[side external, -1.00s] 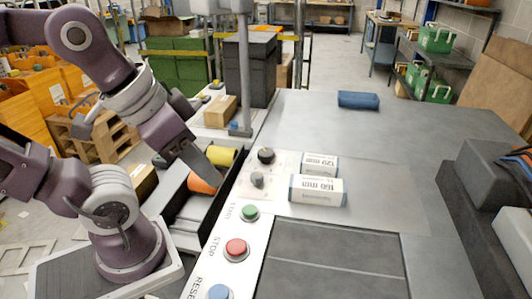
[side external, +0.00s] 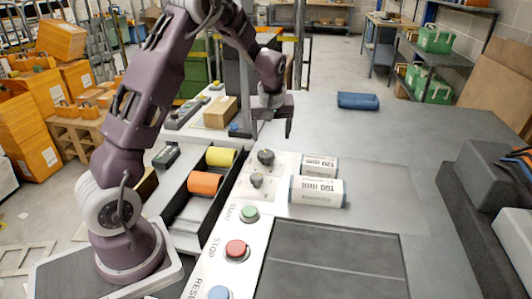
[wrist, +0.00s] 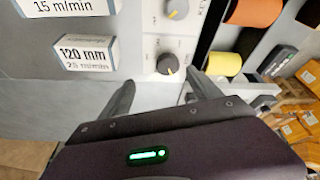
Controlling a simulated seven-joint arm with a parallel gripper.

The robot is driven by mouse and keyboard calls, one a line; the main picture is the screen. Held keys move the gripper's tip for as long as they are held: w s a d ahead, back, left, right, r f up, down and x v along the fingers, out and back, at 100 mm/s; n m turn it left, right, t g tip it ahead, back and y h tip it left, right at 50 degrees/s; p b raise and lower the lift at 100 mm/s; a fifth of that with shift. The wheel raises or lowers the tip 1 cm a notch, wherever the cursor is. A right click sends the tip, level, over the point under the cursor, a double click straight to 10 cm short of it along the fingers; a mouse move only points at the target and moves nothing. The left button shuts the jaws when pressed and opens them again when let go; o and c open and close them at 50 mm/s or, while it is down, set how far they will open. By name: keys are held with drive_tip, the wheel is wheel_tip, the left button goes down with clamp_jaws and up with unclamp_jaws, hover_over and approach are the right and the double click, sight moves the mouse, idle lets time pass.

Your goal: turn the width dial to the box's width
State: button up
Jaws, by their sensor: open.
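Two dark dials with pointer marks sit on a pale panel: the far dial (side external: 265,157) and the near dial (side external: 257,180). Their lettering is too small to tell which is for width. In the wrist view the far dial (wrist: 167,64) is just beyond my fingertips, and the near dial (wrist: 176,9) is at the top edge. My gripper (side external: 271,130) is open and empty, above and behind the far dial; its fingers (wrist: 160,82) point down, apart from it. A white box (side external: 319,165) reads 120 mm, with 25 m/min in the wrist view (wrist: 85,55). A larger box (side external: 317,191) appears to read 160 mm.
Green (side external: 249,213), red (side external: 236,250) and blue (side external: 218,293) buttons line the panel's front. An open bin holds yellow (side external: 221,157) and orange (side external: 204,183) rolls. A blue folded cloth (side external: 358,100) lies at the back.

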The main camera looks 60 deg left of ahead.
approach(265, 153)
wheel_tip(265, 153, down, 2)
drive_tip(key=shift+n+y, duration=0.3)
drive_tip(key=shift+n, duration=0.2)
drive_tip(key=x, duration=0.7)
drive_tip(key=shift+w, duration=0.3)
drive_tip(key=shift+d, duration=0.1)
drive_tip(key=c, duration=1.3)
drive_tip(key=shift+c, duration=0.2)
drive_tip(key=shift+m, duration=0.4)
drive_tip(key=m, duration=0.2)
drive_tip(key=m+t+h, duration=0.1)
drive_tip(key=m, duration=0.2)
drive_tip(key=shift+s+t, duration=0.2)
drive_tip(key=shift+t, duration=0.1)
drive_tip(key=m+h, duration=0.1)
drive_tip(key=m, duration=0.2)
drive_tip(key=m+h, duration=0.1)
drive_tip(key=m, duration=0.2)
drive_tip(key=shift+a+t, duration=0.25)
drive_tip(key=shift+t, duration=0.15)
drive_tip(key=shift+h, duration=0.3)
